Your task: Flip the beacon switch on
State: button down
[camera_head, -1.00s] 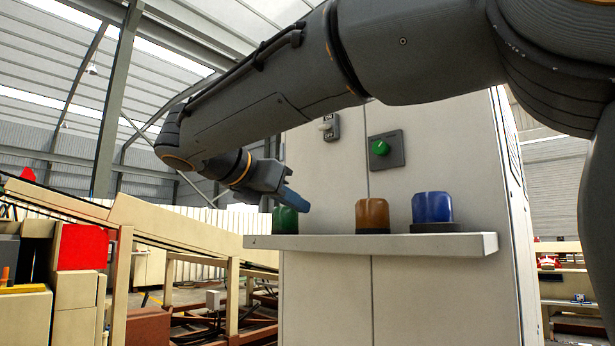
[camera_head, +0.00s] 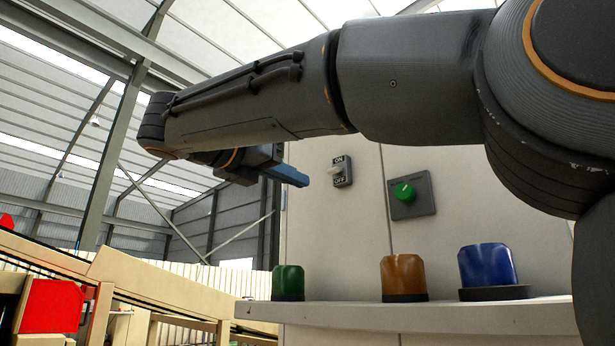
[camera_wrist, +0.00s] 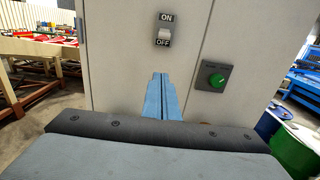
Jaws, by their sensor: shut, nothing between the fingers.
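The beacon switch (camera_head: 342,172) is a small dark plate marked ON above and OFF below, with a white lever, on the pale cabinet front. It also shows in the wrist view (camera_wrist: 164,31), where the lever sits close to the OFF mark. My gripper (camera_head: 303,181) is shut and empty, its blue fingers pointing at the cabinet. In the head view it is left of the switch and slightly lower. In the wrist view its fingertips (camera_wrist: 160,75) appear below the switch, apart from it.
A green rotary knob (camera_head: 404,192) on a grey plate is right of the switch. Below, green (camera_head: 288,283), amber (camera_head: 404,277) and blue (camera_head: 487,265) domes stand on a projecting shelf (camera_head: 400,315). Drums (camera_wrist: 292,146) stand at the right in the wrist view.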

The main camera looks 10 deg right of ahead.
aim_at(336, 171)
jog(key=shift+w+d+r+p, duration=0.4)
jog(key=shift+w+d+r, duration=0.25)
jog(key=shift+w+d, duration=0.5)
jog(key=shift+w+d+r+p, duration=0.35)
jog(key=shift+w+d+r, duration=0.4)
jog(key=shift+d, duration=0.75)
jog(key=shift+w+d+r+p, duration=0.4)
jog(key=shift+w+d+r, duration=0.15)
jog(key=shift+w+d, duration=0.65)
jog(key=shift+s+d+r+p, duration=0.15)
jog(key=shift+p, duration=0.5)
